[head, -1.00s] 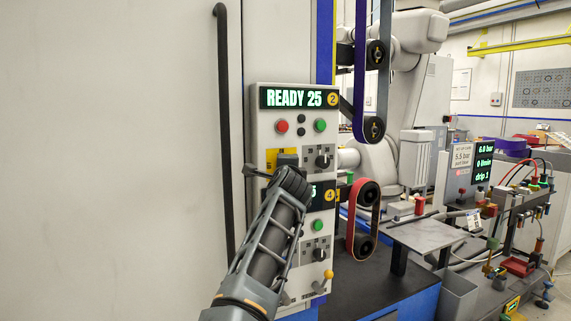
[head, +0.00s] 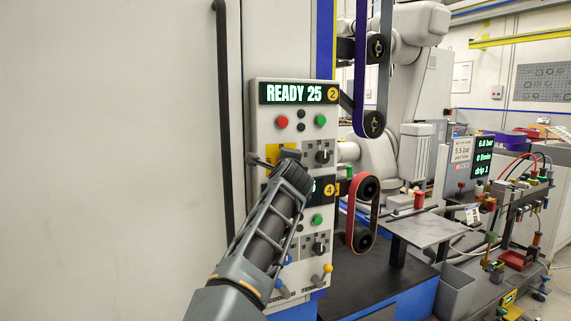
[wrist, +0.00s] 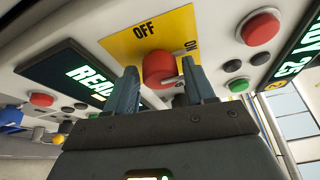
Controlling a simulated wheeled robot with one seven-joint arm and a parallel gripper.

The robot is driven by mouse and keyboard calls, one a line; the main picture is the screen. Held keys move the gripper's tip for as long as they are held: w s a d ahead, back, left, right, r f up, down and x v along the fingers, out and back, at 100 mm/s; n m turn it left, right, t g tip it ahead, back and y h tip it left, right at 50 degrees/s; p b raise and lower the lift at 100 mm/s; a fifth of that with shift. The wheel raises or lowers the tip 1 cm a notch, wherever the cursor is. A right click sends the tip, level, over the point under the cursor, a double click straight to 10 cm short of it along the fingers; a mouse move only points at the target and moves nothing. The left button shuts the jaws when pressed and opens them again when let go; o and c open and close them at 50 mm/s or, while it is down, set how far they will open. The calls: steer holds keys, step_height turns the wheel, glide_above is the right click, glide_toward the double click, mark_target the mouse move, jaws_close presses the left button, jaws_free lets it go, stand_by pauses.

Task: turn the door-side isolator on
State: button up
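The isolator is a red rotary knob (wrist: 159,69) on a yellow plate (wrist: 118,44) marked OFF and ON in the wrist view. In the head view a corner of a yellow plate (head: 273,152) shows on the upper control panel, on the side toward the door, mostly hidden by my gripper (head: 270,160). In the wrist view my gripper (wrist: 161,88) has one finger on each side of the knob, with narrow gaps seeming to show. The knob's lower part and any contact are hidden.
The control panel (head: 261,118) reads READY 25 and has red and green buttons close by. A second display is partly covered by my arm. A black vertical door handle (head: 223,120) stands left of the panel. Belts and a small table (head: 428,229) are to the right.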

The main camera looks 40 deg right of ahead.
steer(key=shift+o, duration=0.8)
steer(key=shift+a, duration=0.1)
steer(key=b+v, duration=0.1)
steer(key=v, duration=0.6)
steer(key=shift+s+a, duration=0.2)
steer(key=shift+s, duration=0.1)
